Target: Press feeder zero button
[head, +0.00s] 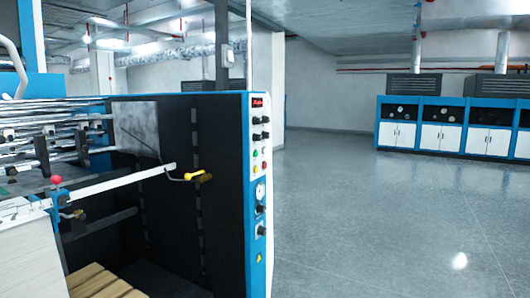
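The feeder machine (178,110) stands at the left in the head view, dark inside with a blue and white frame. A narrow control panel (258,218) runs down its right front edge. Near the panel's top is a small red-lit display (260,102), with several black knobs below it. Lower are a green button (255,154), a red button (264,165) and a round gauge (260,190). The labels are too small to read, so I cannot tell which is the feeder zero button. Neither of my grippers is in view.
A white bar with a yellow-handled crank (197,176) and a red knob (57,180) spans the machine's front. Wooden slats (100,283) lie at its base. Blue and white cabinets (455,125) stand at the back right. The grey floor (380,220) right of the machine is clear.

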